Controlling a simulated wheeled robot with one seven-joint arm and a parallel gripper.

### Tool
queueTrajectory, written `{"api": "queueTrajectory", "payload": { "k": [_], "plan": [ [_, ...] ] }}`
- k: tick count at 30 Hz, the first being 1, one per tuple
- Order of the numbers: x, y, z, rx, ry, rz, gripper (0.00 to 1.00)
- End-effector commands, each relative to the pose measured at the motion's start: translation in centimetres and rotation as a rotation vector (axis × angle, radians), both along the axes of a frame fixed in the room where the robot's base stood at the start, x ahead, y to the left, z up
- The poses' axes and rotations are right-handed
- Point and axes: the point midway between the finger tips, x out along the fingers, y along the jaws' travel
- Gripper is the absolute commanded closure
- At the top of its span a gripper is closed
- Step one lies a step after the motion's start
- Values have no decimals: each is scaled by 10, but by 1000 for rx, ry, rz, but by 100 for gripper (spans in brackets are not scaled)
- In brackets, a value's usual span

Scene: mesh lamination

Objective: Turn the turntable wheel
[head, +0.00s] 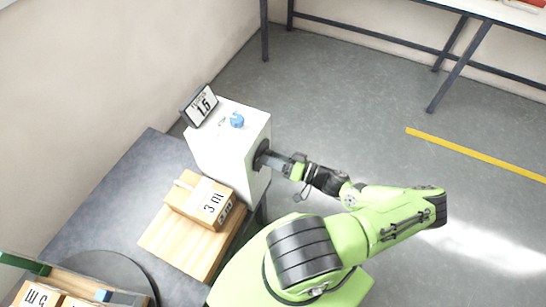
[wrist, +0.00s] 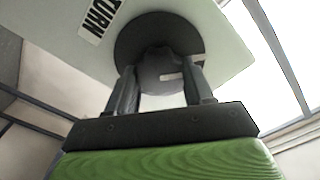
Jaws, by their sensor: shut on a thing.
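The wheel is a dark round disc (wrist: 128,42) with a grey hub (wrist: 160,72) on the side of a white box (head: 222,152). In the head view the wheel (head: 260,154) is partly hidden by my gripper (head: 270,159). In the wrist view my gripper (wrist: 161,74) has one finger on each side of the hub and is shut on it. A "TURN" label (wrist: 98,20) is on the box beside the disc. A dark round turntable (head: 125,264) lies at the bottom left of the head view, cut off by the frame edge.
A small sign reading 1.5 (head: 200,105) and a blue knob (head: 237,120) are on top of the box. A carton (head: 195,195) sits on a wooden board (head: 165,238) on the grey table (head: 120,190). More cartons (head: 38,294) are at the bottom left. Floor at right is clear.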

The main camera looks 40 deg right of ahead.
Motion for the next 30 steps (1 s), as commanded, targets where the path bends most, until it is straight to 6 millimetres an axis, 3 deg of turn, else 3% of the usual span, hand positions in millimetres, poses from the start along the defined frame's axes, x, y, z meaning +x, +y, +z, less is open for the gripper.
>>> {"api": "queueTrajectory", "payload": {
  "k": [30],
  "plan": [
    [1,-1,-2,909,322,1,79]
  ]
}}
